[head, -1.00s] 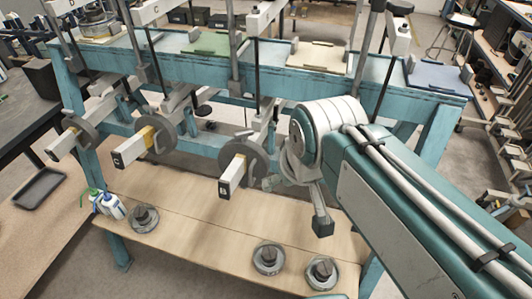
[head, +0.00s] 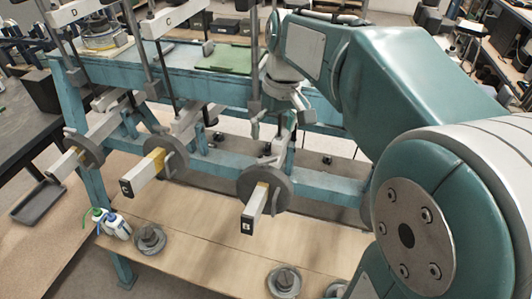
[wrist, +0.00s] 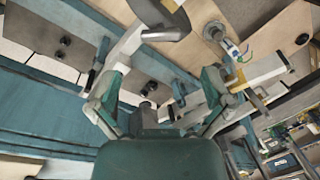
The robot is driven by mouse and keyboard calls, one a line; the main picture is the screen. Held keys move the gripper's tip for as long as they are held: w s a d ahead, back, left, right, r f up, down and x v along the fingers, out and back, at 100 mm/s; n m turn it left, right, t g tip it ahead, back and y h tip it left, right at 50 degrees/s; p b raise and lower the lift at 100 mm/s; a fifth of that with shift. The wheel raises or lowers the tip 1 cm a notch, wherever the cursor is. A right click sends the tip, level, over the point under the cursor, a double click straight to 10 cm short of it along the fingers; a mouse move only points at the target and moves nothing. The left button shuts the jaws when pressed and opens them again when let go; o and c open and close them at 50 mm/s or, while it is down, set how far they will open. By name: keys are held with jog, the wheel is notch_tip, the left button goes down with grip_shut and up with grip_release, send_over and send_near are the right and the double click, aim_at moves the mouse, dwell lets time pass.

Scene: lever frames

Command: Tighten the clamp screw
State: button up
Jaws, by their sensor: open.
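The lever labelled B (head: 254,208) sticks out toward me from the teal frame, with a dark round disc weight (head: 281,190) around it. A small grey part at the top edge of this disc may be its clamp screw; I cannot tell surely. My gripper (head: 281,122) is behind the disc, near the frame's upper rail, apart from the disc. In the wrist view my gripper (wrist: 160,92) is open, its two fingers spread with nothing clearly held. A dark disc (wrist: 166,22) shows beyond the fingers at the top.
The lever labelled C (head: 141,178) and another lever (head: 66,165) carry discs at left. Thin upright rods rise from the teal frame (head: 178,62). My arm covers the right side.

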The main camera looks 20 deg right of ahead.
aim_at(268, 159)
jog(key=f, duration=0.5)
jog(key=a+f, duration=0.1)
jog(key=f, duration=0.1)
jog(key=shift+s+a+f, duration=0.1)
jog(key=shift+f, duration=0.15)
